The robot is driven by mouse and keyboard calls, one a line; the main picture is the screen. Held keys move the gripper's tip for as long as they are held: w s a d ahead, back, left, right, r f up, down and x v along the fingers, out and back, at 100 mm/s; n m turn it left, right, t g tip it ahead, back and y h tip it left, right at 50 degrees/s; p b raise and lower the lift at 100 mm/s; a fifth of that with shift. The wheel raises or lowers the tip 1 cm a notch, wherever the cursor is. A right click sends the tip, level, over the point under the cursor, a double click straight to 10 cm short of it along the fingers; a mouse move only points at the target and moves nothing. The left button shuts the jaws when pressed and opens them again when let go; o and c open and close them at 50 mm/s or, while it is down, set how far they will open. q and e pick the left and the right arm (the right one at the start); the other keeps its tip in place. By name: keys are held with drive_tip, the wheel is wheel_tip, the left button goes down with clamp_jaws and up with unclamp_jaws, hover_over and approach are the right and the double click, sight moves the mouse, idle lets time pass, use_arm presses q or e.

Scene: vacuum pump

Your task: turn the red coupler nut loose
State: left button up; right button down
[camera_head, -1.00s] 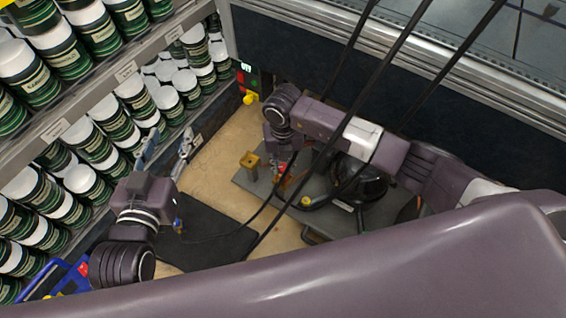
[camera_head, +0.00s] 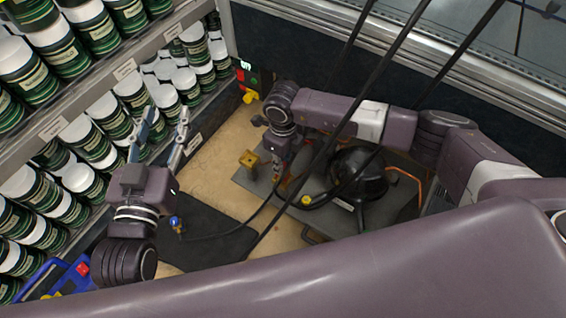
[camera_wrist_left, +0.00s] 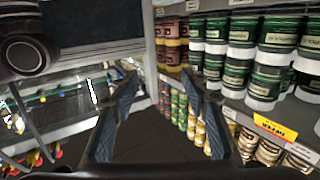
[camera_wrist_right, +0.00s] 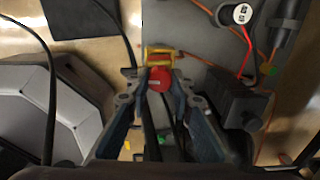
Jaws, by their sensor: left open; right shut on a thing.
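The red coupler nut (camera_wrist_right: 160,79) sits in front of a yellow fitting (camera_wrist_right: 160,54) in the right wrist view. My right gripper (camera_wrist_right: 159,84) is shut on the nut, one finger on each side. In the head view my right gripper (camera_head: 277,175) points down over the pump's grey plate, and the nut is hardly visible there. The black pump (camera_head: 358,175) stands on the plate to its right. My left gripper (camera_head: 162,135) is open and empty, its fingers pointing at the shelves; its spread fingers also show in the left wrist view (camera_wrist_left: 160,85).
Shelves of green and white cans (camera_head: 88,140) line the left side. A brass block (camera_head: 250,160) stands left of my right gripper. A black mat (camera_head: 215,240) lies on the table, with a dark hose across it.

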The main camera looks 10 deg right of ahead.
use_arm(q)
drive_tip(key=shift+d+r, duration=0.1)
drive_tip(key=shift+r, duration=0.6)
use_arm(e)
drive_tip(key=shift+n, duration=0.6)
use_arm(q)
drive_tip(key=shift+t, duration=0.3)
use_arm(e)
drive_tip(key=c, duration=1.7)
unclamp_jaws()
drive_tip(key=shift+r, duration=0.1)
wheel_tip(320, 180, up, 12)
drive_tip(key=shift+f, duration=0.1)
